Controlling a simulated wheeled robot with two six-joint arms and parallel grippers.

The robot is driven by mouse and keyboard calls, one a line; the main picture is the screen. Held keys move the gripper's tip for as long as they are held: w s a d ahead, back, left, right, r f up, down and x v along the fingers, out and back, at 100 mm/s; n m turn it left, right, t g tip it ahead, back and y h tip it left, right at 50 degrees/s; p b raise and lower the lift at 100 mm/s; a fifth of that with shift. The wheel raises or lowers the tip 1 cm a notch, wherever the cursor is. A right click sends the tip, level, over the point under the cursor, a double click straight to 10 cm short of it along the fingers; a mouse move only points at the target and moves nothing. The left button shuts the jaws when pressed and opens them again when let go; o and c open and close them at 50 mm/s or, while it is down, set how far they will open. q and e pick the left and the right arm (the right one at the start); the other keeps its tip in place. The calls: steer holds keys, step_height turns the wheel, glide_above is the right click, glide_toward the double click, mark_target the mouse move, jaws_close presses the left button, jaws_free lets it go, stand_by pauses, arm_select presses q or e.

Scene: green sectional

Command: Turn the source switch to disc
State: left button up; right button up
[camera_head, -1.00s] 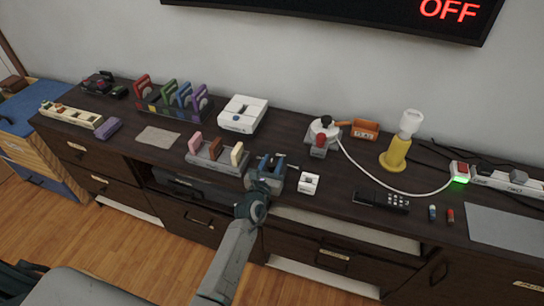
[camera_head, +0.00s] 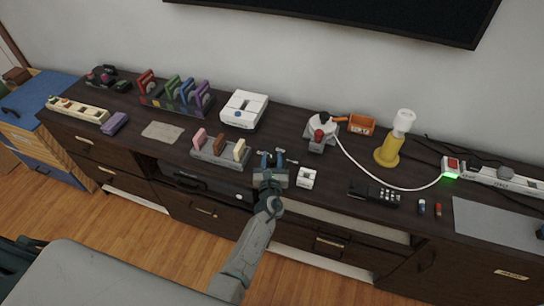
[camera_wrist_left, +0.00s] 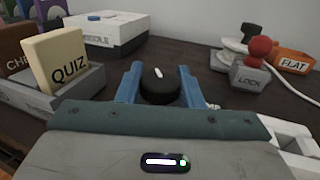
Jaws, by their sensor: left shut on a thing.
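The source switch shows as a round black knob (camera_wrist_left: 160,86) with a short white mark on top, in the left wrist view. The mark points roughly away from my wrist. My left gripper (camera_wrist_left: 158,80) has its blue fingers on both sides of the knob and is shut on it. In the head view my left gripper (camera_head: 271,160) is at the front edge of the cabinet top and hides the knob. No disc label shows by the knob. The screen (camera_head: 350,14) on the wall is dark in its visible part. My right gripper is not in view.
A holder with upright cards (camera_head: 220,152) stands just left of my gripper, and a small white block (camera_head: 306,178) just right. Behind are a white console (camera_head: 243,108) and a red-knobbed device (camera_head: 319,138). A black remote (camera_head: 374,194) lies to the right.

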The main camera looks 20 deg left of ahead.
arm_select(q)
steer(key=shift+r+n+y, duration=0.2)
steer(key=shift+n+y, duration=0.3)
steer(key=shift+y, duration=0.3)
steer(key=shift+f+g, duration=0.15)
steer(key=shift+g, duration=0.15)
steer(key=o, duration=1)
steer(key=shift+c, duration=0.2)
steer(key=shift+s, duration=0.1)
steer(key=shift+f, duration=0.1)
